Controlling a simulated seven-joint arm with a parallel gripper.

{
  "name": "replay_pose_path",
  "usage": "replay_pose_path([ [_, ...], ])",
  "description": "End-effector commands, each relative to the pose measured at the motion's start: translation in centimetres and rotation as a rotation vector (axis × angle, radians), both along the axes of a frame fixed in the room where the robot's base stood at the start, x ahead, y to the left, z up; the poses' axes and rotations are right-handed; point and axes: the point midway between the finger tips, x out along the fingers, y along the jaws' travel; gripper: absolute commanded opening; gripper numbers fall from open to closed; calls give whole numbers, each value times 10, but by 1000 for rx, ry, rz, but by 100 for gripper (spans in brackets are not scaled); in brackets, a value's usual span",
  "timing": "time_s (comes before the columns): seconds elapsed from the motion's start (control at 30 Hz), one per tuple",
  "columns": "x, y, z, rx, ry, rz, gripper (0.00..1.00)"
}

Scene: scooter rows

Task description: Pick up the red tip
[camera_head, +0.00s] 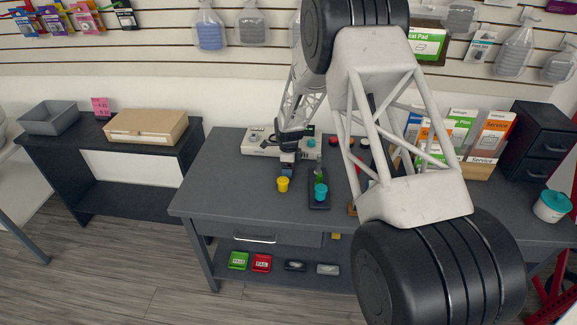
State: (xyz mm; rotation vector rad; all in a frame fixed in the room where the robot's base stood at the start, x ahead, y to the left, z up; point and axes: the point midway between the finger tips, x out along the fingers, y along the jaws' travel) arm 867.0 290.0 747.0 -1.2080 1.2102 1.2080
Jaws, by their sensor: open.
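A small red round piece (333,141) shows at the back of the dark grey table, just right of the white device; it may be the red tip, but it is too small to be sure. Another small red piece (364,142) shows further right, partly behind my arm. My gripper (287,168) is over the table, left of both red pieces and nearer the front. It points down just behind a yellow cap (283,184). It is open, and I see nothing held in it. I cannot tell whether it touches the table.
A teal-capped piece (321,190) and a green piece (319,174) stand on a dark tray right of the yellow cap. A white device (257,143) lies behind my gripper. A brochure holder (478,168) stands at the right. The table's front left is clear.

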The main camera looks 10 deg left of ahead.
Motion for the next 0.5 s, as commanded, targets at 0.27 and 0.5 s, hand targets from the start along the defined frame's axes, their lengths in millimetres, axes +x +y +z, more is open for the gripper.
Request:
replay_pose_path([
  [0.27, 0, 0, 0, 0, 0, 0, 77],
  [0.5, 0, 0, 0, 0, 0, 0, 51],
])
